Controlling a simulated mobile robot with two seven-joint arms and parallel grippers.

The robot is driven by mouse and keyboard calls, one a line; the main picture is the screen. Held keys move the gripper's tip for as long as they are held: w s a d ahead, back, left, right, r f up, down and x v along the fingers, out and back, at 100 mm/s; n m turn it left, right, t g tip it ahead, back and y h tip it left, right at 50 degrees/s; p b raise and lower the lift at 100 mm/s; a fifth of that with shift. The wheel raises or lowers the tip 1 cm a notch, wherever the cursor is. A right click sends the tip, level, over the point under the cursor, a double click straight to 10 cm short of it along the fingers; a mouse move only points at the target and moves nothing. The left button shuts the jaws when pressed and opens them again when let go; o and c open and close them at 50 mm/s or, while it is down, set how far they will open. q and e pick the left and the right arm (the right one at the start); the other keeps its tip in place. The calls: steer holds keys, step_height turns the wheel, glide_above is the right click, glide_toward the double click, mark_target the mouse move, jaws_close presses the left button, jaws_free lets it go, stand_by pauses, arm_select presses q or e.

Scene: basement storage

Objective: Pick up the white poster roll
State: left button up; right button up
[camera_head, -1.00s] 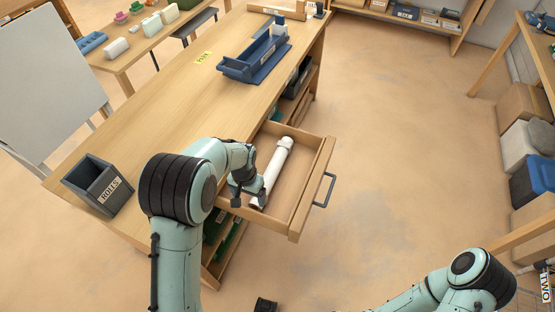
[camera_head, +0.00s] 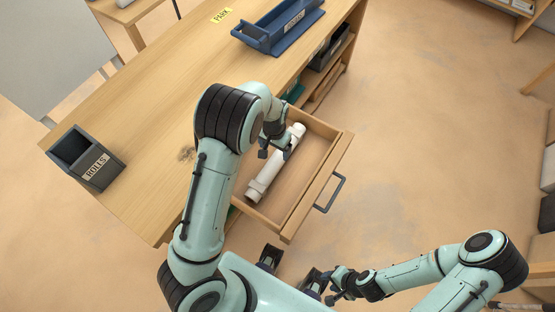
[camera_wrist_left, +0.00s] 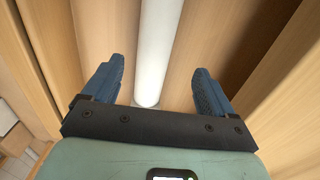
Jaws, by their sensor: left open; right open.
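The white poster roll (camera_head: 266,174) lies at a slant in the open drawer (camera_head: 318,187) of the wooden workbench. My left gripper (camera_head: 273,152) is open over the roll, nearer its far end, and hides part of it in the head view. In the left wrist view the roll (camera_wrist_left: 154,50) runs lengthwise between the two spread blue fingers (camera_wrist_left: 158,72), with gaps on both sides. I cannot tell how far above it the fingertips are. My right gripper (camera_head: 334,284) is open and empty, low in front of the drawer.
A dark box labelled ROLLS (camera_head: 88,160) stands at the bench's left end. A blue tray (camera_head: 277,28) and a yellow PARK label (camera_head: 221,15) are on the bench top (camera_head: 180,85). The drawer handle (camera_head: 330,193) sticks out.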

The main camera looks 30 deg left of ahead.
mark_target(277, 158)
arm_select(q)
step_height(277, 158, down, 2)
steer(key=shift+d+f, duration=0.2)
steer(key=shift+f, duration=1.15)
steer(key=shift+d+f, duration=0.2)
steer(key=shift+f, duration=1.15)
steer(key=c, duration=1.3)
steer(key=shift+r, duration=0.15)
